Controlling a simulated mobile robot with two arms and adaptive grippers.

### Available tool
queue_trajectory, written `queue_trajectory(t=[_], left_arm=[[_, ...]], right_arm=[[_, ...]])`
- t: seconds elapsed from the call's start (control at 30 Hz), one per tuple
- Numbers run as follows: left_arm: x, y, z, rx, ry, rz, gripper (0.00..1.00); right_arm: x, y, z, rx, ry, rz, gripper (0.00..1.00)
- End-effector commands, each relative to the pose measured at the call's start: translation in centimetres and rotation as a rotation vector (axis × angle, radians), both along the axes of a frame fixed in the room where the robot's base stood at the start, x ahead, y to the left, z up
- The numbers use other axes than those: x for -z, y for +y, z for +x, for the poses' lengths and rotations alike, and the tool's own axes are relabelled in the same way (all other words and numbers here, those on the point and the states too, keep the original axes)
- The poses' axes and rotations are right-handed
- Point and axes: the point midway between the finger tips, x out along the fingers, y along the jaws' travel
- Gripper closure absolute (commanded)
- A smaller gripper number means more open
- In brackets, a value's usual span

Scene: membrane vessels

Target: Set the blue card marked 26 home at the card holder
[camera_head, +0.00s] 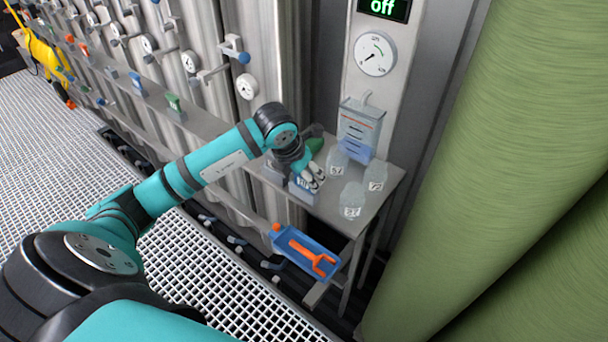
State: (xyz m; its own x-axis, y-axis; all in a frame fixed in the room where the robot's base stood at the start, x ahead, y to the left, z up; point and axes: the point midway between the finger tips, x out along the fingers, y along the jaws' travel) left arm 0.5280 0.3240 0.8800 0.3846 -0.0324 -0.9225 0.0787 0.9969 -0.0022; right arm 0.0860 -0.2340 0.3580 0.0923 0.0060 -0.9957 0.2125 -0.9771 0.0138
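My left gripper (312,182) is over the small grey table, pointing down at a small grey block that looks like the card holder (303,196). A bit of blue and white (301,183) shows at the fingertips, at the top of the block. It may be the blue card, but no number can be read. The fingers and wrist cover part of it, so I cannot tell whether they grip it or whether it is seated. My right gripper is not in view.
Several clear vessels with number tags (351,200) stand on the table (335,210), close right of my gripper. A clear jug with blue (358,130) stands behind. A blue tray with an orange tool (305,252) hangs in front. A large green column (480,170) fills the right.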

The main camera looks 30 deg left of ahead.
Motion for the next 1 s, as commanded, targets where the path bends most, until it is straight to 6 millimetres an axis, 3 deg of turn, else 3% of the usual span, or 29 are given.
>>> queue_trajectory(t=[0.27, 0.3, 0.5, 0.83, 1.0], left_arm=[[0.3, 0.0, -0.1, 0.0, 0.006, 0.0, 0.67], [0.3, 0.0, -0.1, 0.0, 0.006, 0.0, 0.36], [0.3, 0.0, -0.1, 0.0, 0.005, 0.0, 0.11], [-0.2, 0.0, -0.2, 0.0, 0.002, 0.001, 0.11], [-2.4, 0.1, -1.0, 0.001, -0.001, 0.003, 0.11]], right_arm=[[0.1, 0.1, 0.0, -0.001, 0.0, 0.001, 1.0], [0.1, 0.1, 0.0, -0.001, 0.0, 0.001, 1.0], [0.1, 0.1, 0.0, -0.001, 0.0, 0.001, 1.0], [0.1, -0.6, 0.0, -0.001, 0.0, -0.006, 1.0], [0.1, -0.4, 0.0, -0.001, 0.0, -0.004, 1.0]])
